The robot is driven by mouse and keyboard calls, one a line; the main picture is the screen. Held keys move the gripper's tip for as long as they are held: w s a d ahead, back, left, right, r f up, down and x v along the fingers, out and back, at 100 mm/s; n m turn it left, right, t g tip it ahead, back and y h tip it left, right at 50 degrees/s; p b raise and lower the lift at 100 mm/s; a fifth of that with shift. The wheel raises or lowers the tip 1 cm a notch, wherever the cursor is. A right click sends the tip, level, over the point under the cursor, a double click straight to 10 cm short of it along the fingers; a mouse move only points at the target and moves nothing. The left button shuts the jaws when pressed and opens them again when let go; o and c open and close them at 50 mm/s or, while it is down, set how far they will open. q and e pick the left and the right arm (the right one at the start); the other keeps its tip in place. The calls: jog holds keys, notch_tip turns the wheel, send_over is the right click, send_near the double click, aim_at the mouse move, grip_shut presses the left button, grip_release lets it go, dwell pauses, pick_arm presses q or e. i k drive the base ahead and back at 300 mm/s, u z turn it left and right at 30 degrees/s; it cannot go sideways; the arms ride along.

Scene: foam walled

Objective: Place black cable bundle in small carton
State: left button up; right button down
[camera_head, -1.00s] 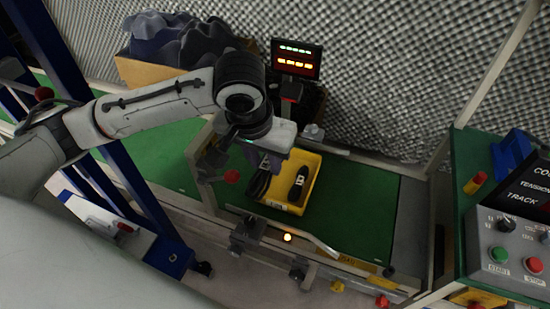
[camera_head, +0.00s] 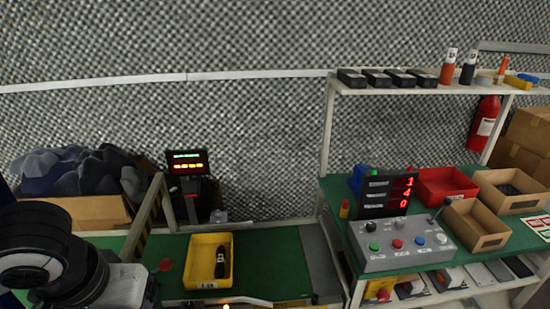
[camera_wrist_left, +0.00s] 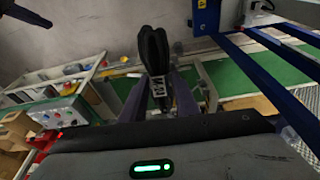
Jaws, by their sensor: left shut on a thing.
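In the left wrist view my left gripper (camera_wrist_left: 158,92) is shut on a black cable bundle (camera_wrist_left: 152,52), a dark loop with a white printed label. The bundle is held up in the air, above the floor in that view. In the head view only my left wrist and hand show at the lower left; the fingers and the bundle are not visible there. A small open carton (camera_head: 480,240) stands on the green bench at the right, beside the control box and well to the right of my arm. My right gripper is in neither view.
A yellow bin (camera_head: 197,262) with another black item (camera_head: 221,262) stands on the green conveyor. A control box (camera_head: 395,250) with a display, a red bin (camera_head: 446,185) and a larger carton (camera_head: 510,190) crowd the bench. A shelf (camera_head: 430,84) with several items spans above.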

aim_at(476, 230)
jog(key=k, duration=1.05)
jog(key=z, duration=1.85)
jog(key=i, duration=4.1)
jog(key=u, duration=2.05)
